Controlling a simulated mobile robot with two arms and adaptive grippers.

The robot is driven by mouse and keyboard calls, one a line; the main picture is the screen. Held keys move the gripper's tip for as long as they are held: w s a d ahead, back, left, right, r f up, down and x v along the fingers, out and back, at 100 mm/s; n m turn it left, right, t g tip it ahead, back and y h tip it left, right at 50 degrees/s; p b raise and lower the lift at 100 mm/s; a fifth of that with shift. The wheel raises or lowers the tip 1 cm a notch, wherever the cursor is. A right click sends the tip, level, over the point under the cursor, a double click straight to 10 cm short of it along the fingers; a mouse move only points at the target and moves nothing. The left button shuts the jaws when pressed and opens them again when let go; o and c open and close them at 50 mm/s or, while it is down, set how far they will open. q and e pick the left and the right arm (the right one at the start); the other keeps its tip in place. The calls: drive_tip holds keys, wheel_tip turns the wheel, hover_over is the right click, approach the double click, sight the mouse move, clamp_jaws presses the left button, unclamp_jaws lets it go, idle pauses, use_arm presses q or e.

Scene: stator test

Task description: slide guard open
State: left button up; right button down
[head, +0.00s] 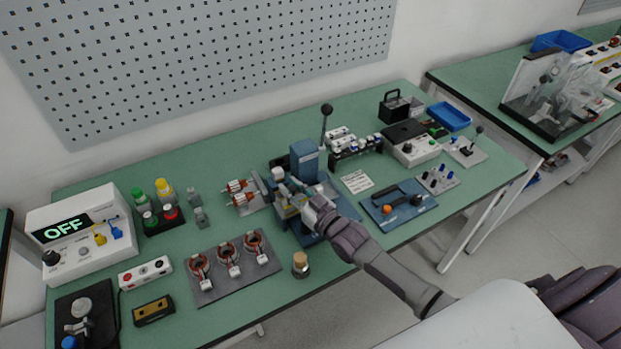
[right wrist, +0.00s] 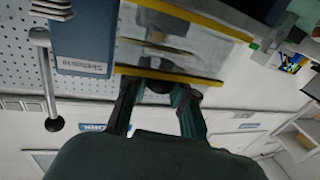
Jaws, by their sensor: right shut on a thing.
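The guard (right wrist: 180,47) is a clear panel with yellow edge strips, seen from close up in the right wrist view. It sits on the front of a blue machine (head: 305,158), whose blue head (right wrist: 85,38) also shows beside the guard in the wrist view. A dark round knob (right wrist: 160,86) stands at the guard's lower yellow edge. My right gripper (right wrist: 158,92) is shut on this knob, one finger on each side. In the head view my right gripper (head: 300,203) and wrist hide most of the guard. My left gripper is not in view.
A lever with a black ball (head: 326,110) rises behind the machine. A plate with several wound stators (head: 232,268) lies to the left, and a small jar (head: 301,264) stands in front. A blue fixture (head: 398,205) lies to the right. A box reading OFF (head: 75,240) stands far left.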

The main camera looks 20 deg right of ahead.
drive_tip(key=shift+a, duration=0.5)
drive_tip(key=shift+f, duration=0.1)
drive_tip(key=c, duration=1.4)
unclamp_jaws()
drive_tip(key=o, duration=0.5)
drive_tip(key=shift+a, duration=0.15)
drive_tip(key=shift+c, duration=0.2)
